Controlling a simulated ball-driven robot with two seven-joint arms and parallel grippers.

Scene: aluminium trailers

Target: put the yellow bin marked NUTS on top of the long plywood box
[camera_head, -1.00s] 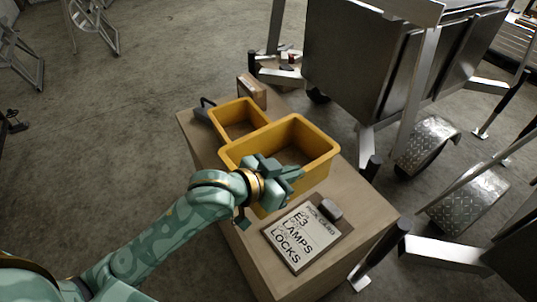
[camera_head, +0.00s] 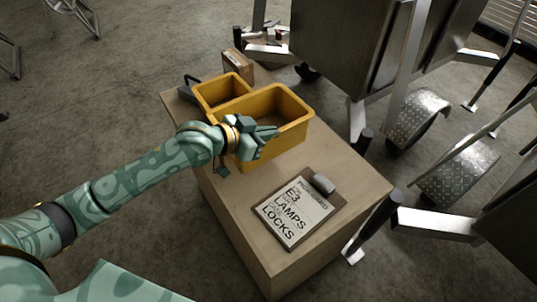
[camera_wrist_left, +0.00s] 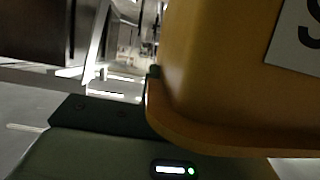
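The larger yellow bin (camera_head: 287,144) is at the far half of the long plywood box (camera_head: 345,180) in the head view. Its underside is on or just above the top; I cannot tell which. In the left wrist view the yellow bin (camera_wrist_left: 215,75) fills the right side, with a white label ending in a letter like S; the rest of the word is cut off. My left gripper (camera_head: 264,139) is shut on the bin's near rim, which hides part of that wall. My right gripper is in neither view.
A smaller yellow bin (camera_head: 205,101), a small brown box (camera_head: 237,64) and a dark object (camera_head: 188,88) are at the far end. A clipboard with a pick card (camera_head: 293,210) lies on the near half. Metal trailer parts (camera_head: 425,115) stand close on the right.

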